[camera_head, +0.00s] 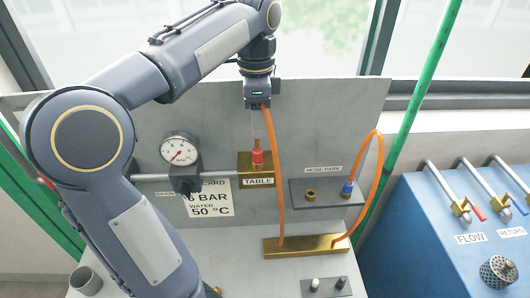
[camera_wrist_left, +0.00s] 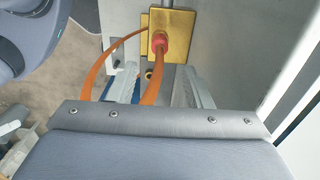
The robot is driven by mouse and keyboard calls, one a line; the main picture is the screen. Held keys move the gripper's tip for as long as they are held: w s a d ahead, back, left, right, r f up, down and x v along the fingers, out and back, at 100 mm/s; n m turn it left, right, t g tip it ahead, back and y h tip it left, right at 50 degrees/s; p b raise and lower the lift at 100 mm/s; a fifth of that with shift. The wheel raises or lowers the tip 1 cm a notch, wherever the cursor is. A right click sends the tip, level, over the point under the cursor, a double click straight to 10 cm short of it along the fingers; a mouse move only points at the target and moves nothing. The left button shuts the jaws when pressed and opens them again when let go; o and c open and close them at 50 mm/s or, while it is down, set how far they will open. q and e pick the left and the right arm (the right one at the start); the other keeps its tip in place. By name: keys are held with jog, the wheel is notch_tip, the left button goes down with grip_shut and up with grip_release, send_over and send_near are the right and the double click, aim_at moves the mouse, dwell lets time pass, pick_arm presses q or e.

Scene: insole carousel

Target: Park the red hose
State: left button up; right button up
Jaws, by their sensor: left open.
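The red hose's red connector (camera_head: 257,157) sits in the brass block labelled TABLE (camera_head: 243,165); it also shows in the wrist view (camera_wrist_left: 158,42). Its orange hose (camera_head: 275,170) loops up close to my gripper and down to a brass manifold (camera_head: 300,246). My left gripper (camera_head: 257,118) is above the red connector, open, with its jaws apart in the wrist view (camera_wrist_left: 163,85) and the hose passing between or near them. The HOSE PARK plate (camera_head: 330,202) has a free brass port (camera_head: 310,195) on its left. My right gripper is not in view.
A second orange hose (camera_head: 378,150) with a blue connector (camera_head: 348,187) occupies the right park port. A pressure gauge (camera_head: 180,148) and pipe are left of the block. A blue cabinet (camera_head: 420,240) with valves stands at right. Green pipes rise at both sides.

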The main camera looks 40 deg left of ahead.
aim_at(257, 143)
pick_arm(q)
jog(key=shift+s, duration=0.1)
jog(key=shift+f, duration=0.65)
notch_tip(257, 143, down, 8)
jog(key=b, duration=0.3)
jog(key=shift+r, duration=0.15)
dwell(1.1)
grip_shut()
